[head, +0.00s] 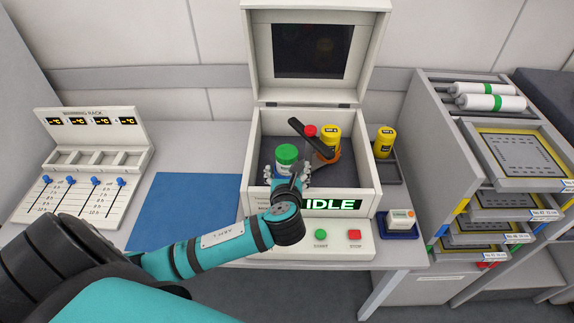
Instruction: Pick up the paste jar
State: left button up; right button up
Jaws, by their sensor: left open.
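A paste jar with a green lid (287,154) stands inside the open mixer box (255,150), in its front left part. My left gripper (288,174) reaches over the front wall of the box and is at the jar's near side. Its fingers are open, one to each side of the jar's lower part; whether they touch it I cannot tell. The jar's lower body is mostly hidden by the gripper. A yellow jar (329,143) with a red cap beside it sits in a dark holder with an orange part, to the right. My right gripper is not in view.
The mixer's lid (317,85) stands open; its front reads IDLE. Another yellow jar (384,141) stands in a tray on the right. A blue mat (184,212) lies bare on the left, beside a warming rack (95,155). A feeder trolley (440,115) stands right.

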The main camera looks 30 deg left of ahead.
aim_at(287, 155)
pick_arm(q)
jog(key=x, duration=0.7)
jog(key=shift+w+a+f+p, duration=0.2)
jog(key=shift+w+p, duration=0.1)
jog(key=shift+p, duration=0.05)
jog(key=p+x, duration=0.1)
jog(key=x, duration=0.3)
jog(key=shift+w+a+f, duration=0.1)
jog(key=shift+a+f, duration=0.05)
jog(key=shift+a, duration=0.15)
jog(key=shift+w+a+f, duration=0.2)
jog(key=shift+w+f, duration=0.1)
jog(key=shift+w, duration=0.1)
jog(key=shift+s, duration=0.1)
jog(key=c, duration=1.3)
jog(key=shift+r, duration=0.15)
jog(key=shift+c, duration=0.9)
